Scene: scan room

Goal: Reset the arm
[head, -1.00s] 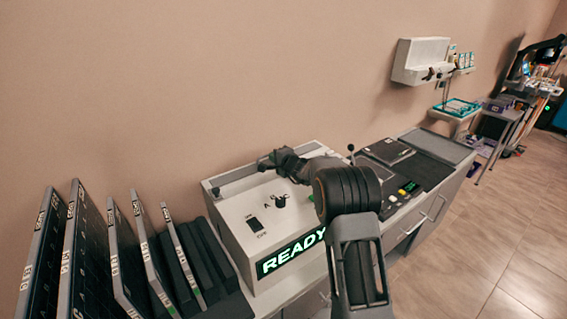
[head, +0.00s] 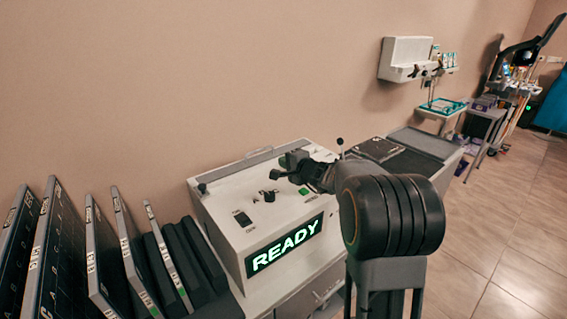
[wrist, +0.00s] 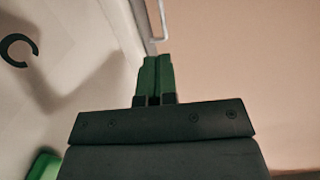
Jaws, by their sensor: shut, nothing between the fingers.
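My gripper (head: 274,174) hangs in the air over the top of the white console (head: 222,196). In the wrist view its two fingers (wrist: 157,72) lie together, shut, with nothing between them. My arm reaches in from the lower right, and its large dark joint covers part of the console's right side. The console's lit display (head: 286,244) reads READY. A black knob (head: 268,196) and a green button (head: 305,191) sit on its top, below the gripper in the picture. The green button also shows at the wrist view's lower left (wrist: 44,166).
Several dark upright panels (head: 104,265) stand left of the console. A lever (head: 340,145) rises behind my arm. A wall dispenser (head: 402,58), small carts (head: 440,110) and equipment are at the back right. The tiled floor (head: 505,210) at right is clear.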

